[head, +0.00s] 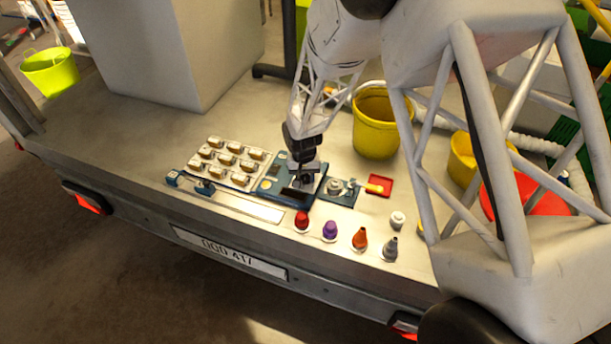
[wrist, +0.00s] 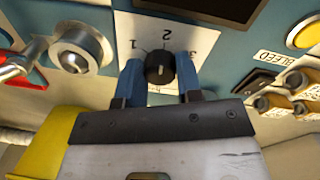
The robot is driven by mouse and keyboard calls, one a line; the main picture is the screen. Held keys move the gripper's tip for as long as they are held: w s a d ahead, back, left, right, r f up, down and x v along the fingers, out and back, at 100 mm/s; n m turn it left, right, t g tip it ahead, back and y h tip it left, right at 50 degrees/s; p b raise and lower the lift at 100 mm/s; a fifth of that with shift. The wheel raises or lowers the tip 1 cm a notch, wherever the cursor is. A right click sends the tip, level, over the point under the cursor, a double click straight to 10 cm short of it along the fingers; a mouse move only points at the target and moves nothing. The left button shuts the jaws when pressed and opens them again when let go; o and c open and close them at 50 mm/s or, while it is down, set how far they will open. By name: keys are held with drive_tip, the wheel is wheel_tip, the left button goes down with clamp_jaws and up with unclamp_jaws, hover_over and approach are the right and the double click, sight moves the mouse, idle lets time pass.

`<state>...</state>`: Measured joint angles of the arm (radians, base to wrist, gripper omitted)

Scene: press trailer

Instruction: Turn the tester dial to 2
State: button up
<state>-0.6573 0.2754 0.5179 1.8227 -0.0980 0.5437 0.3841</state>
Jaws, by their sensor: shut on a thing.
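The tester dial (wrist: 158,70) is a black round knob on a white scale plate (wrist: 128,30) marked 1, 2 and 3. In the wrist view, 1 is left of the knob, 2 straight above it and 3 to the right. A small pale mark shows on the knob face, roughly in line with the 2; its exact setting is hard to read. My gripper (wrist: 160,80) has its blue fingers on both sides of the dial, shut on it. In the head view my gripper (head: 303,182) is over the blue tester panel (head: 270,187) and hides the dial.
Left of the tester is a block of several pale switches (head: 228,160). Right of it are a silver ball knob (head: 334,187) and a yellow-handled lever on a red plate (head: 380,181). Coloured cones (head: 330,230) line the front edge. A yellow bucket (head: 376,130) stands behind.

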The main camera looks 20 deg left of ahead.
sight(305, 177)
idle(0.3)
drive_tip(key=o, duration=0.9)
drive_tip(key=shift+o, duration=0.2)
drive_tip(key=shift+r, duration=0.15)
drive_tip(key=shift+a+r, duration=0.2)
drive_tip(key=shift+r, duration=3.55)
drive_tip(key=shift+d+r, duration=0.1)
